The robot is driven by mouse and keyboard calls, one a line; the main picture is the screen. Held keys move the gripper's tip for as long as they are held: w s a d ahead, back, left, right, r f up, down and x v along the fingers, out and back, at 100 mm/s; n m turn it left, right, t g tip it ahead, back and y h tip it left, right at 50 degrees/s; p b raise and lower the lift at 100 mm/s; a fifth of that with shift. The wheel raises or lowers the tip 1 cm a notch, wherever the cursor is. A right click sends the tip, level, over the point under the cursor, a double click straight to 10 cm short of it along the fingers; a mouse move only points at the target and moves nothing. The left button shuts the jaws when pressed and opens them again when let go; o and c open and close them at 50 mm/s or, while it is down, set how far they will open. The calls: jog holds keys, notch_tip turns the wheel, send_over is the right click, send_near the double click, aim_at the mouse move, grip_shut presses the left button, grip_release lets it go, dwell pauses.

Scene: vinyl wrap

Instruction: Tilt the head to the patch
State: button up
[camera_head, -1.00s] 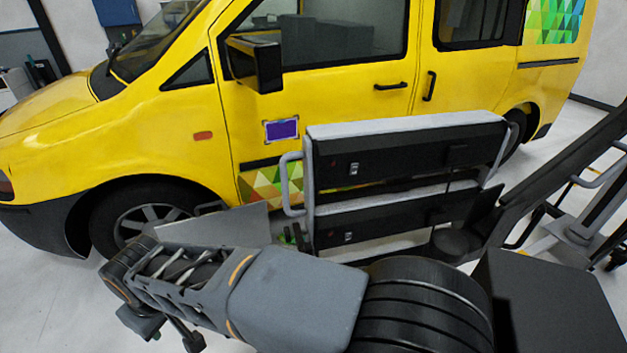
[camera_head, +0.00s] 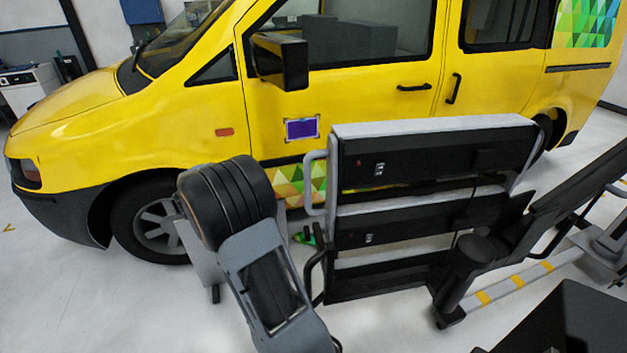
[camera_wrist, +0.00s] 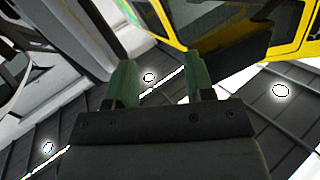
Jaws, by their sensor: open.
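The patch (camera_head: 302,128) is a small purple rectangle with a pale border on the yellow van's front door, below the side mirror. It is not clear in the wrist view. My gripper (camera_wrist: 162,84) shows in the wrist view with two greenish fingers apart and nothing between them. The ceiling with round lights and a yellow edge of the van lie beyond the fingers. In the head view my arm rises in front of the van's front wheel, left of and below the patch. I cannot make out the fingers there.
The yellow van (camera_head: 190,120) fills the back, its mirror (camera_head: 280,62) sticking out above the patch. A grey and black rack-like unit (camera_head: 430,150) stands before the doors, right of my arm. Pale floor (camera_head: 80,300) is clear at the lower left.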

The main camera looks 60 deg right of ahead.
jog(key=s+f+m+g+y, duration=0.2)
jog(key=s+f+m+g, duration=0.15)
jog(key=s+g, duration=0.45)
jog(key=w+x, duration=0.1)
jog(key=x, duration=1.1)
jog(key=shift+s+d+r+g+b, duration=0.3)
jog(key=shift+d+r+b, duration=0.1)
jog(key=shift+d, duration=0.15)
grip_shut()
